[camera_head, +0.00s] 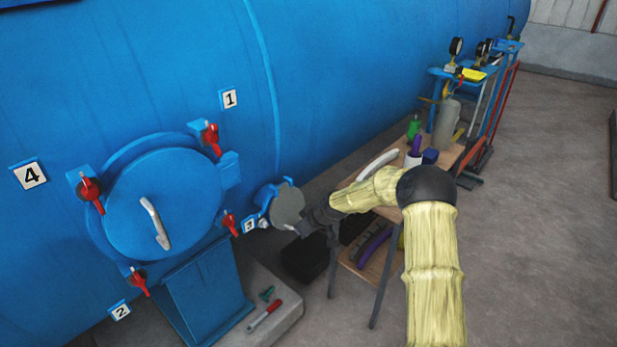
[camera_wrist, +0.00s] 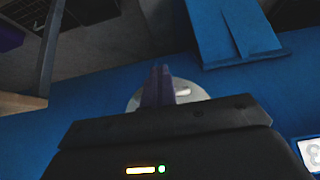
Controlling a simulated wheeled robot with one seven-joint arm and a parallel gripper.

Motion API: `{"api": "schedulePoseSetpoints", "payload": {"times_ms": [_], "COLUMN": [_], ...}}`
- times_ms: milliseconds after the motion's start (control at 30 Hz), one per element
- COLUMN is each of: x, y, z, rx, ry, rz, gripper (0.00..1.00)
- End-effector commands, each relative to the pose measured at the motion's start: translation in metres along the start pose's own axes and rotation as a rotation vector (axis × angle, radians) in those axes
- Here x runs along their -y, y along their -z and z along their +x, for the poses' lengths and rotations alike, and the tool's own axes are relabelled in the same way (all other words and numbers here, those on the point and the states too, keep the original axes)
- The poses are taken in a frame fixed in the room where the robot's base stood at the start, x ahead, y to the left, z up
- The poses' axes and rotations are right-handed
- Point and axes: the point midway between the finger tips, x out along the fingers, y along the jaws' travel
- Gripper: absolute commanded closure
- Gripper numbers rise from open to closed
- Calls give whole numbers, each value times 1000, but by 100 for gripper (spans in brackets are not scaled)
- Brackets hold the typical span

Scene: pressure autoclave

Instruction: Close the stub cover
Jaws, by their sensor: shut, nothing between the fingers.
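The stub cover (camera_head: 287,202) is a small round grey disc at the small blue stub (camera_head: 264,193), low on the tank and right of the big door. In the wrist view the pale disc of the cover (camera_wrist: 136,101) shows behind my fingers, with a short light handle (camera_wrist: 183,92) on it. My gripper (camera_head: 300,228) is close to the lower right edge of the cover. In the wrist view its fingers (camera_wrist: 160,70) are together, with nothing between them, and hide the middle of the disc. I cannot tell whether they touch the cover or whether it sits flush on the stub.
The big round blue door (camera_head: 180,195) with red-handled clamps stands left of the stub. A wooden tool table (camera_head: 455,155) stands to the right, close to my arm. The floor farther right is clear.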

Motion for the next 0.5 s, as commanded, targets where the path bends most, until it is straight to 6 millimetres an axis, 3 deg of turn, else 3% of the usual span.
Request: {"api": "schedulePoseSetpoints", "payload": {"times_ms": [267,500], "x": [-1,-3], "y": [7,8], "z": [-7,-40], "rx": [-12,-9], "ry": [-6,-3], "rz": [-3,-6], "gripper": [100,100]}}
